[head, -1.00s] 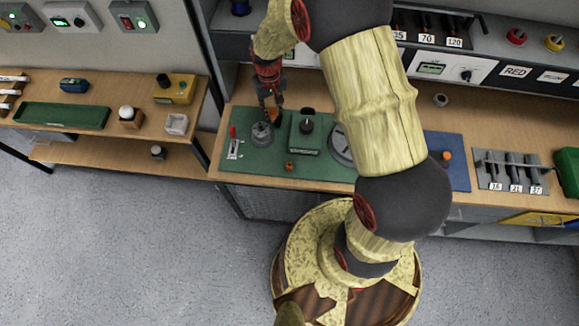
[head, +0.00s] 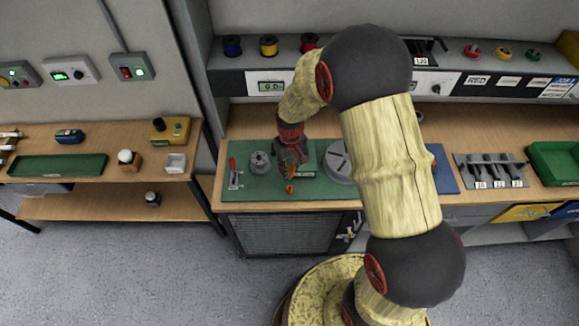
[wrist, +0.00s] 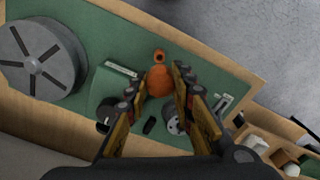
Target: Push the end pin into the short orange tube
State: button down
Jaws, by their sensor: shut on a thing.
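My gripper (wrist: 160,98) is shut on a rounded orange piece (wrist: 158,82), which seems to be the end pin. Its tip cannot be made out clearly. The short orange tube (wrist: 160,56) stands on the green mat, just beyond the held piece in the wrist view, with its dark opening showing. In the head view the tube (head: 289,188) is on the mat just in front of my gripper (head: 291,165). The held piece appears above and close to the tube; I cannot tell whether they touch.
The green mat (head: 315,187) lies near the bench's front edge. A large grey slotted disc (wrist: 40,58), a green box (wrist: 112,84) with a black knob, a grey round fixture (head: 259,162) and a red-handled lever (head: 233,172) are around the tube. Bare mat lies in front.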

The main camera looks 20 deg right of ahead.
jog(key=shift+w, duration=0.25)
jog(key=shift+s, duration=0.1)
jog(key=b, duration=0.4)
send_over(290, 190)
jog(key=w, duration=0.1)
jog(key=shift+d+f, duration=0.1)
jog(key=shift+f, duration=2.9)
jog(key=shift+f+b, duration=1.3)
jog(key=shift+f, duration=0.85)
jog(key=c, duration=1.5)
grip_release()
jog(key=shift+o, duration=0.2)
